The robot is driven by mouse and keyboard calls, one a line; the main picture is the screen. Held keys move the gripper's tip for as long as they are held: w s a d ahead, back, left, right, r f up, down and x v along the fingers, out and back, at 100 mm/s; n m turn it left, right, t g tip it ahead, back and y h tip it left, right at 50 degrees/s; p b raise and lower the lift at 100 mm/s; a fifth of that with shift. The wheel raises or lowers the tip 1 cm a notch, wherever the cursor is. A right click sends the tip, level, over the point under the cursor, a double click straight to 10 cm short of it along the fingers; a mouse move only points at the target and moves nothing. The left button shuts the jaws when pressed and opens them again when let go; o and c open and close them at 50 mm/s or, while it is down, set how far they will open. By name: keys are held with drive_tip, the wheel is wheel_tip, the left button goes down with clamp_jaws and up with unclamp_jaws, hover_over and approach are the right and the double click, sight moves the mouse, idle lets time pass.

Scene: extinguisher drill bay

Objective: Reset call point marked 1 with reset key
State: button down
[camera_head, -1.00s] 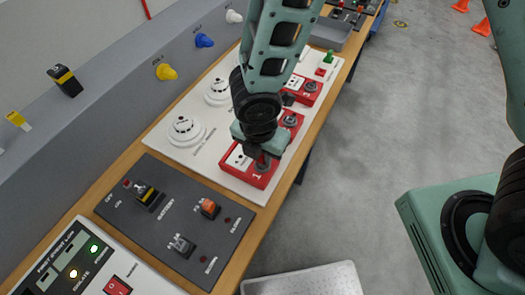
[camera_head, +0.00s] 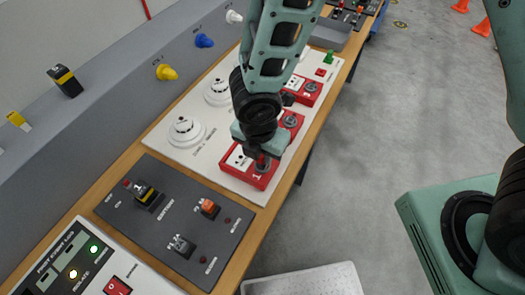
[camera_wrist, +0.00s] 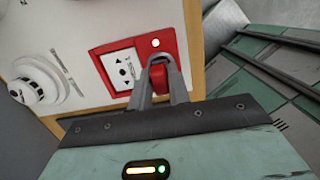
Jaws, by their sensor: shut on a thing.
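The call point marked 1 (camera_head: 264,179) is a red box with a white face, the nearest of the red boxes on the white panel. It also shows in the wrist view (camera_wrist: 108,48), with a lit lamp at its upper right corner. My gripper (camera_head: 262,160) is at this box, pointing down at its front. In the wrist view my gripper (camera_wrist: 160,80) is shut on a small red piece, which looks like the head of the reset key (camera_wrist: 157,79). The key's lower end is hidden, so I cannot tell how far it sits in the box.
More red call points (camera_head: 291,121) stand in line behind on the white panel, beside round white detectors (camera_head: 186,130). A dark switch panel (camera_head: 180,215) lies nearer on the wooden bench. A green piece (camera_head: 328,57) stands at the panel's far end.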

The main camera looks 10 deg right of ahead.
drive_tip(key=shift+f+b, duration=0.7)
drive_tip(key=shift+f, duration=0.05)
idle(0.5)
